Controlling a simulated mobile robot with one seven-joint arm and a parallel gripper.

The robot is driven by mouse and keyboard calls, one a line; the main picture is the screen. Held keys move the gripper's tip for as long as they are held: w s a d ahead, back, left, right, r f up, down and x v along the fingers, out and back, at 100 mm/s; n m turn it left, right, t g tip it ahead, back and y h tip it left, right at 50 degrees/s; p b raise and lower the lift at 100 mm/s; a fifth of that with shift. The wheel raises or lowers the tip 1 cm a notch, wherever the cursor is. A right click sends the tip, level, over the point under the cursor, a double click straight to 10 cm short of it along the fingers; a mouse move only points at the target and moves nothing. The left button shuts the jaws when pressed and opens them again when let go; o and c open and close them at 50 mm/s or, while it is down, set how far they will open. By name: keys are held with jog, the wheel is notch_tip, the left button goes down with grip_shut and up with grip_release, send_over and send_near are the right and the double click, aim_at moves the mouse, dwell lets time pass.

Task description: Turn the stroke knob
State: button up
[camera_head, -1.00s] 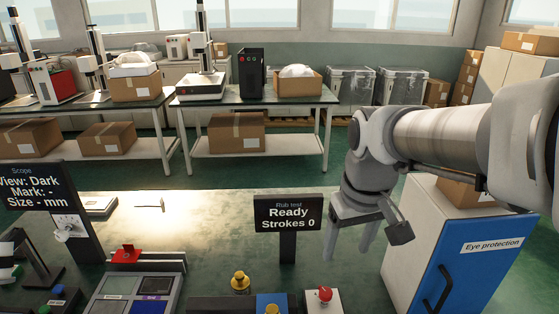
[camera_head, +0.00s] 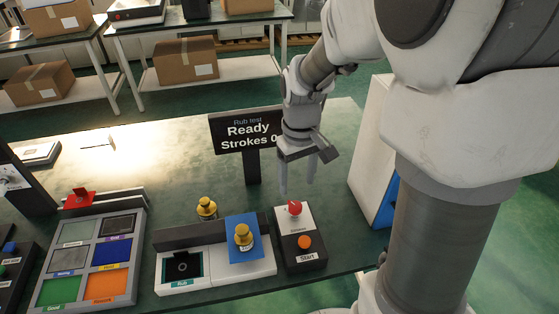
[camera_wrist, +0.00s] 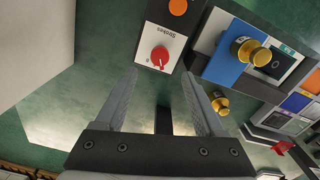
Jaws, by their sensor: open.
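The stroke knob (camera_head: 295,207) is red and sits on the white upper part of a small control box (camera_head: 310,238). In the wrist view the knob (camera_wrist: 160,54) lies under the word "Strokes", ahead of the fingertips and between their lines. My gripper (camera_head: 297,188) is open and empty, pointing down above and behind the knob. Its two fingers also show in the wrist view (camera_wrist: 158,80), apart from the knob. An orange Start button (camera_head: 304,242) is on the dark front part of the same box. The display (camera_head: 246,131) reads "Ready" and "Strokes 0".
Left of the box stands the rub tester (camera_head: 217,268) with a blue pad and brass weight (camera_head: 243,235). Another brass weight (camera_head: 207,208) stands behind it. A tray of coloured compartments (camera_head: 88,258) is further left. A white cabinet (camera_head: 370,150) stands at right.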

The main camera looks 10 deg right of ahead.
aim_at(295, 205)
notch_tip(295, 205, down, 8)
jog(key=shift+b, duration=0.7)
jog(key=shift+c, duration=0.3)
grip_shut()
